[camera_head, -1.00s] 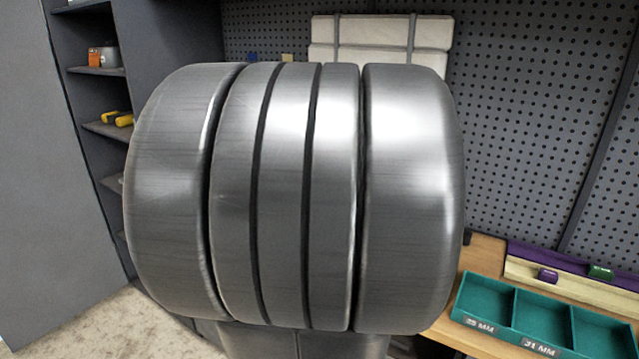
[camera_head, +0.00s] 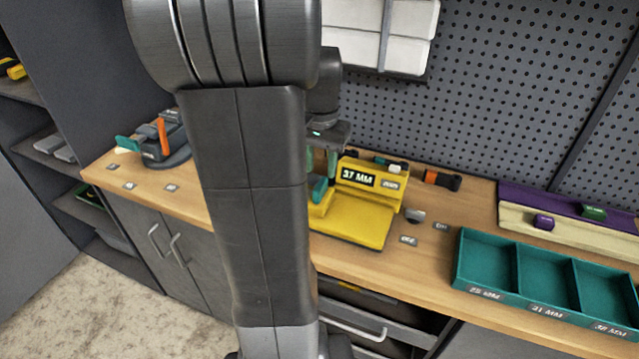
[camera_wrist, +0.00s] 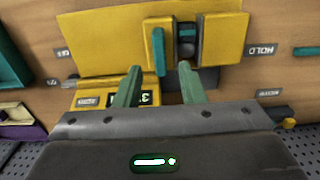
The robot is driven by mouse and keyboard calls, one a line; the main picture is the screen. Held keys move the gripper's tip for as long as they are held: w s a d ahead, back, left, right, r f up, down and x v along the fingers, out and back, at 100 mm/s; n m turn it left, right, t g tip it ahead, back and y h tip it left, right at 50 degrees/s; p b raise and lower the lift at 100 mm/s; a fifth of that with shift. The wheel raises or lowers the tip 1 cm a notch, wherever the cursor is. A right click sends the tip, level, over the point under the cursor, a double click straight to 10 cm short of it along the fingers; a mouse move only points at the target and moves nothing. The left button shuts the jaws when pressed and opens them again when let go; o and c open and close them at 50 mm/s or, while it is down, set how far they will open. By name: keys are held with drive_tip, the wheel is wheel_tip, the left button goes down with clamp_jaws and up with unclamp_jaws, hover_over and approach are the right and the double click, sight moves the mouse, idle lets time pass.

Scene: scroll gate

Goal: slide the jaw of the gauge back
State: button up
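The yellow gauge (camera_head: 352,232) stands on the wooden bench, and its display (camera_head: 357,177) reads 37 MM. In the wrist view its yellow body (camera_wrist: 105,35) and a yellow sliding block (camera_wrist: 152,28) with a teal upright tab (camera_wrist: 158,50) show; this block looks like the jaw. A dark slot with a grey part lies beside it. My gripper (camera_wrist: 160,68) is open, its two teal fingers apart on either side of the tab's near end. I cannot tell whether either finger touches it. In the head view my gripper (camera_head: 321,172) is over the gauge's left part, partly hidden by my arm.
A teal three-compartment tray (camera_head: 487,274) stands at the right, with a purple and cream rack (camera_head: 510,215) behind it. A grey device with an orange lever (camera_head: 162,135) stands at the left. A HOLD label (camera_wrist: 263,49) lies beside the gauge. Pegboard closes the back.

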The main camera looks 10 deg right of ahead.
sight(321, 184)
wheel_tip(321, 184, down, 6)
drive_tip(key=shift+f, duration=0.25)
clamp_jaws()
